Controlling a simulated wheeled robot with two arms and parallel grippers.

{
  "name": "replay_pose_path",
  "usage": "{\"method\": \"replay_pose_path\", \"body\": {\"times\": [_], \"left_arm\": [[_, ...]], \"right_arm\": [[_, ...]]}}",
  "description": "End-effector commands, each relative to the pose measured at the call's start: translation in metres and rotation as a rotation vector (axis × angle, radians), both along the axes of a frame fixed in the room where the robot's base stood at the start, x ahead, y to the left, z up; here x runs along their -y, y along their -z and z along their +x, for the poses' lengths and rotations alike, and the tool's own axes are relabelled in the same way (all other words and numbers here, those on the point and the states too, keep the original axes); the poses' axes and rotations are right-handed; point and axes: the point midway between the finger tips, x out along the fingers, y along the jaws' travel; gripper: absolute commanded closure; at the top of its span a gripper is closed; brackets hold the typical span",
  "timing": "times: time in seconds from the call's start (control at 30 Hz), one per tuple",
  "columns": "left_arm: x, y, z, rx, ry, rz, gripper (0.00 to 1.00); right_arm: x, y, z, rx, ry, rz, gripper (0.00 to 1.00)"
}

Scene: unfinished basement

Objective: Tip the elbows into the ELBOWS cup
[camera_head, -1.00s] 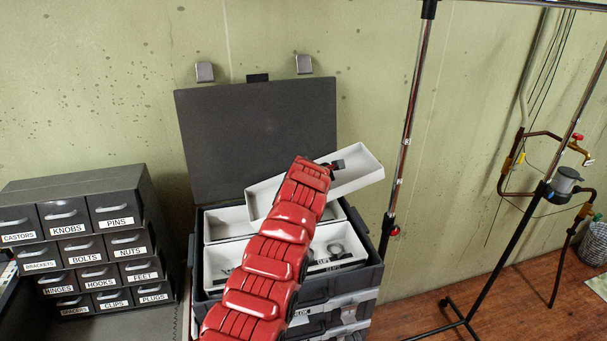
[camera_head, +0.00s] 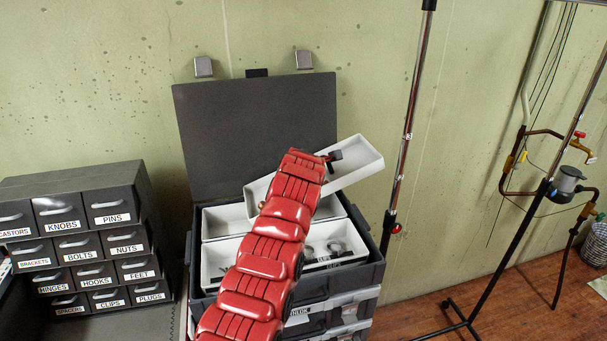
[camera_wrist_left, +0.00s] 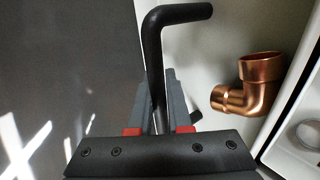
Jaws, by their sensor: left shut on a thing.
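My red left arm reaches over the open toolbox, and its gripper (camera_head: 333,157) is at a long white tray (camera_head: 354,170). The tray sits askew above the box, its right end higher in the picture. In the left wrist view the gripper (camera_wrist_left: 158,108) is shut on a black bent rod (camera_wrist_left: 155,50), which looks like the tray's handle. A copper elbow (camera_wrist_left: 252,85) lies on the white tray surface right of the rod. I cannot tell whether more elbows are hidden behind the arm. No ELBOWS cup shows. My right gripper is out of view.
The dark toolbox (camera_head: 372,262) holds other white trays (camera_head: 228,222) with small parts, and its lid (camera_head: 255,135) stands up against the wall. A labelled drawer cabinet (camera_head: 85,235) stands at left. A metal stand (camera_head: 405,130) rises at right.

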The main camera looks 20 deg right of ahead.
Motion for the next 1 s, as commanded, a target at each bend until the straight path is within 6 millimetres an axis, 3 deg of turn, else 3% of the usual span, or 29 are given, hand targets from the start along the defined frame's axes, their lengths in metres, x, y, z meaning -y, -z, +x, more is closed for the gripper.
{"method": "replay_pose_path", "body": {"times": [1.0], "left_arm": [[-0.028, -0.047, 0.000, 0.004, 0.001, -0.390, 1.00]], "right_arm": [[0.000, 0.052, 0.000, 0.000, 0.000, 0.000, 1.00]]}}
